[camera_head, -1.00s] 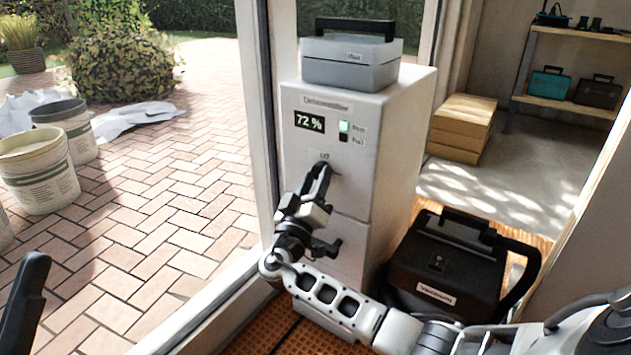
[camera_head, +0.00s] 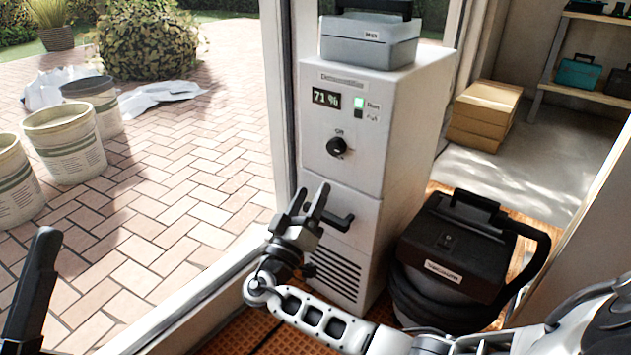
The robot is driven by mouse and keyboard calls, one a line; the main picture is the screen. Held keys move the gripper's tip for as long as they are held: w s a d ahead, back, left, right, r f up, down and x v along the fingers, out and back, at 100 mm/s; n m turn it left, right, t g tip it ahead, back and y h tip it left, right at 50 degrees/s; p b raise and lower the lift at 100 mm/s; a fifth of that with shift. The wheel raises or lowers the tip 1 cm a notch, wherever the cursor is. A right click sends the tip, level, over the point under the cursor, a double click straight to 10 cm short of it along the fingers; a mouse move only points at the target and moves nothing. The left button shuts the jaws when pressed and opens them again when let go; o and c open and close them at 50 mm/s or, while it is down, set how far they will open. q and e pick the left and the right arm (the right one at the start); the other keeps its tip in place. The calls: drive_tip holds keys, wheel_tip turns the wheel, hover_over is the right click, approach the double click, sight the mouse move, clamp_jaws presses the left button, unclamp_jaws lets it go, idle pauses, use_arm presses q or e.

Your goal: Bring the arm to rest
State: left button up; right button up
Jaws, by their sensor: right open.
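My right gripper (camera_head: 310,203) is open and empty, its fingers pointing up in front of the white dehumidifier cabinet (camera_head: 405,130). It is below and apart from the cabinet's round black knob (camera_head: 337,147). The black handle (camera_head: 338,220) on the lower front lies just right of the fingers; I cannot tell whether they touch. The display (camera_head: 326,98) reads 71 % and a green light (camera_head: 359,102) is lit beside it. At the lower left edge a black part of my left arm (camera_head: 32,290) shows; whether its jaws are open cannot be told.
A grey case (camera_head: 370,42) stands on the cabinet. A black vacuum (camera_head: 450,250) stands right of it, close to my right forearm. Cardboard boxes (camera_head: 485,112) and a shelf are behind. Buckets (camera_head: 65,145) stand on the paving at left. A door frame runs along the cabinet's left.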

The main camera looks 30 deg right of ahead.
drive_tip(key=shift+s+a+f, duration=0.25)
drive_tip(key=shift+s+a, duration=0.1)
drive_tip(key=shift+a, duration=0.15)
